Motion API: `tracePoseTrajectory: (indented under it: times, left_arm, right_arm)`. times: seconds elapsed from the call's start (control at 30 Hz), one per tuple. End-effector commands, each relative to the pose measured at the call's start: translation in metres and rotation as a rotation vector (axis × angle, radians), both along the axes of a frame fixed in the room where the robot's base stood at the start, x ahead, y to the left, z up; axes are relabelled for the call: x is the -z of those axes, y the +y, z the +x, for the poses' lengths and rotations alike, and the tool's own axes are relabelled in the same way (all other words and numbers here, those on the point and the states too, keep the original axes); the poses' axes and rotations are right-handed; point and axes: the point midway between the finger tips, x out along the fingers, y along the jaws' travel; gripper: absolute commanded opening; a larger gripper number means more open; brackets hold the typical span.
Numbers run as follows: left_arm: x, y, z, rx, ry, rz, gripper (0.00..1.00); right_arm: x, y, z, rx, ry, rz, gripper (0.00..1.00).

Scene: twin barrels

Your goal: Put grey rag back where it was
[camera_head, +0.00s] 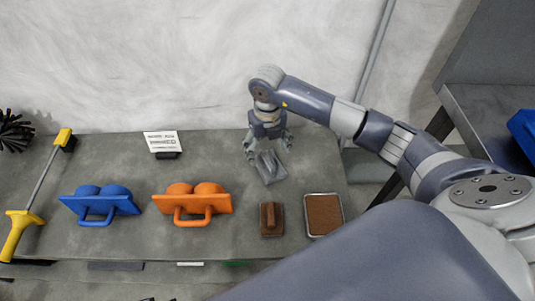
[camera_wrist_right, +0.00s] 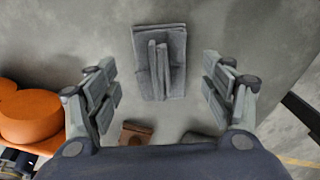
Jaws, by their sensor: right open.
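The grey rag (camera_head: 270,167) lies folded on the grey table near its back right part, with a raised fold along its middle. It also shows in the right wrist view (camera_wrist_right: 159,62), ahead of the fingers. My right gripper (camera_head: 266,148) points down just above and behind the rag. In the right wrist view my right gripper (camera_wrist_right: 161,95) has its fingers wide apart, with nothing between them. It looks apart from the rag. My left gripper is not in view.
On the table (camera_head: 240,246) stand a blue twin-barrel piece (camera_head: 100,203), an orange one (camera_head: 192,203), a brown block (camera_head: 271,219) and a brown-filled tray (camera_head: 324,215). A yellow-handled tool (camera_head: 38,195) lies left. A white card (camera_head: 162,141) stands behind. The wall is close behind.

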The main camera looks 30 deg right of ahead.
Motion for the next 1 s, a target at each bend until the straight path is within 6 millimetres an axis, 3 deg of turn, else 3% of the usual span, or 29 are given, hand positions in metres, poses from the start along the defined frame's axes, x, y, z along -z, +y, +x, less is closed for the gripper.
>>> tracePoseTrajectory:
  times: [0.03, 0.2, 0.4, 1.0]
  left_arm:
    - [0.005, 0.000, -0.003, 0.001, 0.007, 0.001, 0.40]
    - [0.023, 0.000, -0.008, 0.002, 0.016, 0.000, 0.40]
    - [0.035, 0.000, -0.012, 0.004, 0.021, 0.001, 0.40]
    - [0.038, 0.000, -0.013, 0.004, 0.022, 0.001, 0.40]
  right_arm:
    - [-0.016, -0.001, 0.001, -0.001, -0.005, -0.002, 0.75]
    - [-0.050, -0.001, 0.001, 0.000, -0.003, -0.001, 0.75]
    - [-0.074, 0.000, 0.000, 0.000, -0.001, -0.001, 0.75]
    - [-0.079, 0.000, 0.000, 0.001, 0.001, 0.000, 0.75]
